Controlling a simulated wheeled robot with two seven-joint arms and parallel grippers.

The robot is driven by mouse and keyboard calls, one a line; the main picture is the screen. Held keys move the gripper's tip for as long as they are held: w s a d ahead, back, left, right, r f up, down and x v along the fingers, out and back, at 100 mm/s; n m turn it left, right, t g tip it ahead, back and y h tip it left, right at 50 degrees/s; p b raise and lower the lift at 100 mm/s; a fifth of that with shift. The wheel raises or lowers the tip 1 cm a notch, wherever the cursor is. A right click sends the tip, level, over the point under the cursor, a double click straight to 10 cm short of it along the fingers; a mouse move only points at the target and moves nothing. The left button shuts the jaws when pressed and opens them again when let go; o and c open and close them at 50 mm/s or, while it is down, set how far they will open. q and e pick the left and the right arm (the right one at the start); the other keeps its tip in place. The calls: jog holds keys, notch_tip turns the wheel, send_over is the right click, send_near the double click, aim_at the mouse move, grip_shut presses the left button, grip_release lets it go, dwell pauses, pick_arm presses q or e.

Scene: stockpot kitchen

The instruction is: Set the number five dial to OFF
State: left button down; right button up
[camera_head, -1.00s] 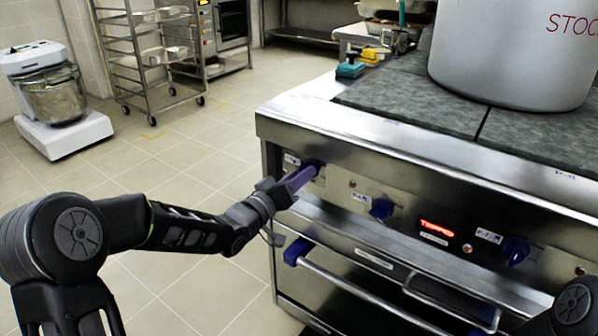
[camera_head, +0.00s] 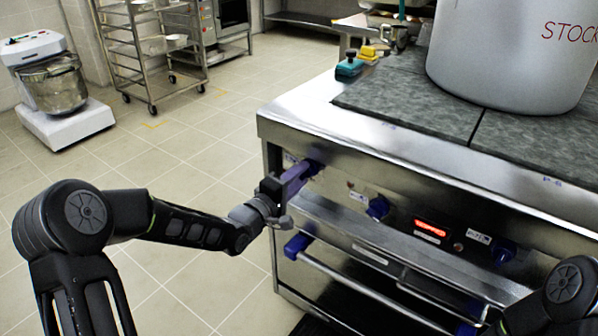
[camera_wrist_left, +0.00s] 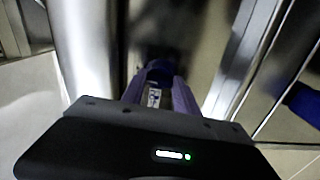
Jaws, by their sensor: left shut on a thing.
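The stove's front panel (camera_head: 400,185) carries a row of blue dials. My left gripper (camera_head: 302,174), with purple fingers, is shut on the leftmost dial (camera_head: 317,165). This dial is mostly hidden by the fingers; in the wrist view its dark blue body (camera_wrist_left: 160,66) shows between and beyond them. A middle dial (camera_head: 378,208) and a right dial (camera_head: 503,251) stand free on the panel. The small labels beside the dials are too small to read, so I cannot tell the numbers or the dial's setting. My right gripper is out of view.
A blue-ended oven handle (camera_head: 297,247) juts out just below my left gripper. A large stockpot (camera_head: 500,60) stands on the stove top. A red lit display (camera_head: 432,227) sits between the dials.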

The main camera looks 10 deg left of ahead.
pick_arm(q)
jog(key=shift+n, duration=0.6)
jog(key=c, duration=1)
grip_release()
jog(key=shift+o, duration=0.2)
jog(key=p+v, duration=0.1)
jog(key=v, duration=0.6)
jog(key=shift+s+p, duration=0.35)
